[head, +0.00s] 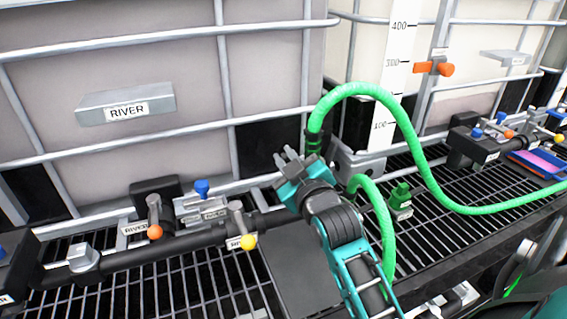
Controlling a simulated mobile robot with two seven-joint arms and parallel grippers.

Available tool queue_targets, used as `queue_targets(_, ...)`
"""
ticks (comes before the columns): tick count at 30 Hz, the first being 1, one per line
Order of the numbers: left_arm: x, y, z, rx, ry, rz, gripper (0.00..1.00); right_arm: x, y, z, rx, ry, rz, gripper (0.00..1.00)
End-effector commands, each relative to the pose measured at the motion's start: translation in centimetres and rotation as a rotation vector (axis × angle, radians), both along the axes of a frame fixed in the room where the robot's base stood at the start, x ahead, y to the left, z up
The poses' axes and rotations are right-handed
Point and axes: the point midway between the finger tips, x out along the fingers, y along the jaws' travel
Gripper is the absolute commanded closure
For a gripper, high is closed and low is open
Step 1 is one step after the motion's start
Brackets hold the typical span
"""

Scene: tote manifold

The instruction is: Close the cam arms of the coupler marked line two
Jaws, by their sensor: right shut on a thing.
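A bright green hose (372,90) arches down to a dark coupler (313,141) in front of the tanks. No line two mark is readable on it. My right gripper (288,158) is at the lower left of this coupler, with its grey fingertips pointing up. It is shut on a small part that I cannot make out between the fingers. The cam arms are too small or hidden for me to tell whether they are open or closed. A second green hose end (360,182) shows just right of my right wrist. My left gripper is not in view.
A dark manifold pipe (180,243) runs along the grating at left, with orange (155,232) and yellow (249,242) knobbed valve handles. A RIVER plate (126,108) hangs on the left tank cage. A level scale (392,75) stands behind the hose. Another manifold (485,147) is at right.

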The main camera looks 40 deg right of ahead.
Motion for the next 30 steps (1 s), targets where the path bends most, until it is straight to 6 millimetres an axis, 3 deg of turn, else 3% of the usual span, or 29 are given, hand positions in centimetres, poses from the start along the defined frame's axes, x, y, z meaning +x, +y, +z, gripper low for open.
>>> queue_targets(12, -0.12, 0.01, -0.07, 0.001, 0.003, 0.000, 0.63, -0.18, -0.74, 0.43, 0.194, -0.050, 0.000, 1.00)
queue_targets(29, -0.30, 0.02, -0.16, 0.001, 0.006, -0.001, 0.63, -0.21, -0.86, 0.42, 0.224, -0.056, 0.000, 1.00)
queue_targets(30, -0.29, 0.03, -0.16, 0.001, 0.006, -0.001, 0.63, -0.21, -0.87, 0.42, 0.224, -0.056, 0.000, 0.82)
